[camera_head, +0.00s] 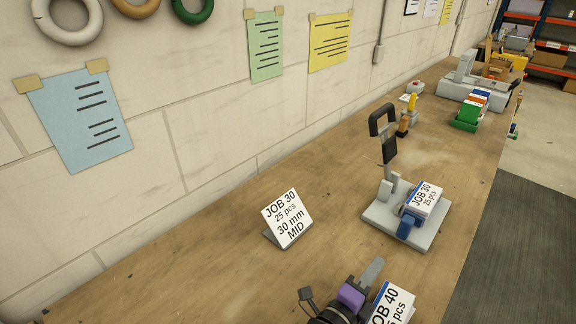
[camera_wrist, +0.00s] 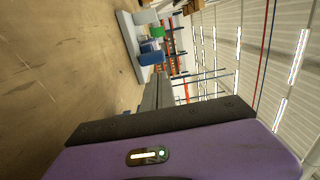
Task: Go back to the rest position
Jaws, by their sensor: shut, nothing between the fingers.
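My gripper (camera_head: 373,271) is at the bottom of the head view, with a purple body and grey fingers. The fingers are shut with nothing between them and point toward the stapling device. In the wrist view the shut fingers (camera_wrist: 157,92) stick out past the purple body. The device (camera_head: 374,229) is a grey base with an upright lever and a black handle (camera_head: 381,121). A booklet stack labelled JOB 30 (camera_head: 425,198) lies on it beside a blue part (camera_head: 411,228). My gripper is apart from the device.
A JOB 30 card (camera_head: 287,217) stands left on the wooden bench (camera_head: 190,265). Farther back are a green holder (camera_head: 466,118) with booklets and another grey device (camera_head: 470,88). The wall bounds the left.

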